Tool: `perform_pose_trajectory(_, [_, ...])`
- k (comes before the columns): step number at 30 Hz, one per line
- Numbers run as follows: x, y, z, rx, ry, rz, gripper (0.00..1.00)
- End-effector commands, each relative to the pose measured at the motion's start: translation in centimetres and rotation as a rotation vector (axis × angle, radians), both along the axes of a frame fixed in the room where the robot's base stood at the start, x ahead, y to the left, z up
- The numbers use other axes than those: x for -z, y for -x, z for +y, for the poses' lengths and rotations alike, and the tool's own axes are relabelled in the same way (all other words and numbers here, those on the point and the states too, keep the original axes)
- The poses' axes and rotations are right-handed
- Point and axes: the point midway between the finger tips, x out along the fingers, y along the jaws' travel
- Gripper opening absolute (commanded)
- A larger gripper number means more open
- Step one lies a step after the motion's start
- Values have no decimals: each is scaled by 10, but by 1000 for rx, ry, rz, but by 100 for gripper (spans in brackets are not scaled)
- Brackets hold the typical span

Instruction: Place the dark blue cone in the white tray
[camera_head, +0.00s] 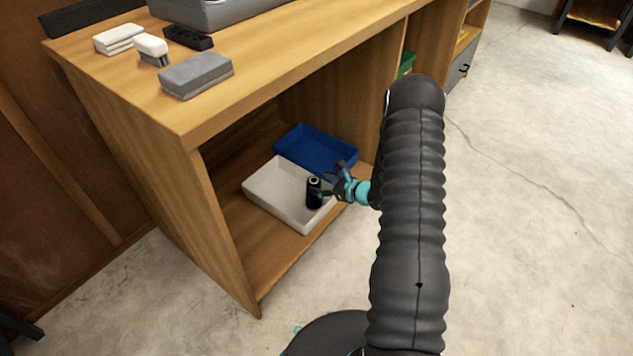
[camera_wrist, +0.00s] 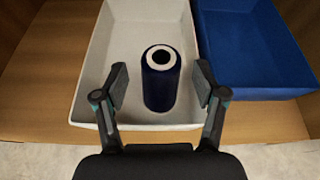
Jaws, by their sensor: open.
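The dark blue cone (camera_wrist: 161,85), a thread spool with a pale ring on top, stands upright inside the white tray (camera_wrist: 104,60), near its front side. The cone also shows in the head view (camera_head: 314,193), in the white tray (camera_head: 262,186) on the lower shelf. My gripper (camera_wrist: 161,82) is open, with one finger on each side of the cone. A gap shows between each finger and the cone in the wrist view. In the head view my gripper (camera_head: 335,184) is at the tray's right side, partly hidden by my arm.
A blue tray (camera_head: 313,149) sits beside the white tray, to its right in the wrist view (camera_wrist: 255,45). The wooden bench top (camera_head: 260,80) lies above the shelf. A grey block (camera_head: 196,75) and white items lie on the bench top. Open floor lies to the right.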

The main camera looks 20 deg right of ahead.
Motion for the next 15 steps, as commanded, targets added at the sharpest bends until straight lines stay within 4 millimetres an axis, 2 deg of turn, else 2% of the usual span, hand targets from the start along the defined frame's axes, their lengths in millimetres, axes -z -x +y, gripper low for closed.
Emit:
perform_pose_trajectory(9, [-24,47,-34,2,0,0,71])
perform_pose_trajectory(15, [-32,62,-44,1,0,0,71])
